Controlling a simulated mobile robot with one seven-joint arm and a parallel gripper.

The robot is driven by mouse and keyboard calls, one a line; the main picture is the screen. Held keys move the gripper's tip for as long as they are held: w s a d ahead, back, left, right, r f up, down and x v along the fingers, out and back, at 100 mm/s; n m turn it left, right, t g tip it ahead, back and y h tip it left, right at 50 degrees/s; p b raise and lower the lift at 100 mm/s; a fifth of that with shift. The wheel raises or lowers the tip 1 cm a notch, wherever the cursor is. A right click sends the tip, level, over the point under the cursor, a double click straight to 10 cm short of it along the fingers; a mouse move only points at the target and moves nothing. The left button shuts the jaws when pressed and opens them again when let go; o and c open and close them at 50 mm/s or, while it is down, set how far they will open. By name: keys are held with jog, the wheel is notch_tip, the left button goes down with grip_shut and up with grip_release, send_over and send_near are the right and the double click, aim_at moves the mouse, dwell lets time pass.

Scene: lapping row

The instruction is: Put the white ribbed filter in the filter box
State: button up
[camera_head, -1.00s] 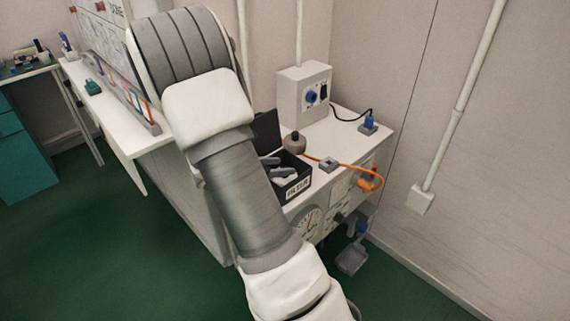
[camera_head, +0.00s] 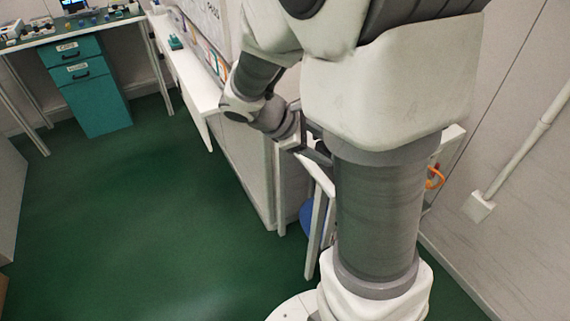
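My gripper (camera_head: 315,152) is beside the top of a white upright panel (camera_head: 318,180) at the front of the cabinet under the bench. Whether its fingers are open, shut or touching the panel's edge is too small to tell. I cannot see the white ribbed filter in this view. The filter box is also out of sight, with my arm across that part of the bench.
The panel stands out from the cabinet (camera_head: 245,165), with a blue rounded thing (camera_head: 306,216) behind it. An orange cable (camera_head: 435,178) shows right of my arm. A teal drawer unit (camera_head: 92,95) stands far left. The green floor (camera_head: 150,220) is clear.

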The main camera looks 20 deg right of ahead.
jog(key=s+a+r+m+t+y, duration=0.5)
jog(key=s+a+r+m+y, duration=0.3)
jog(key=a, duration=0.6)
jog(key=s+r+m, duration=0.2)
jog(key=s+m, duration=0.1)
jog(key=shift+s+a+r+m+t+y, duration=0.15)
jog(key=shift+s+m+t+y, duration=0.05)
jog(key=shift+m+t+y, duration=0.2)
notch_tip(320, 180, up, 18)
jog(key=p, duration=1.7)
jog(key=shift+f+p, duration=0.2)
jog(key=shift+p, duration=0.1)
jog(key=shift+c, duration=0.2)
jog(key=shift+r, duration=0.15)
jog(key=shift+c, duration=0.7)
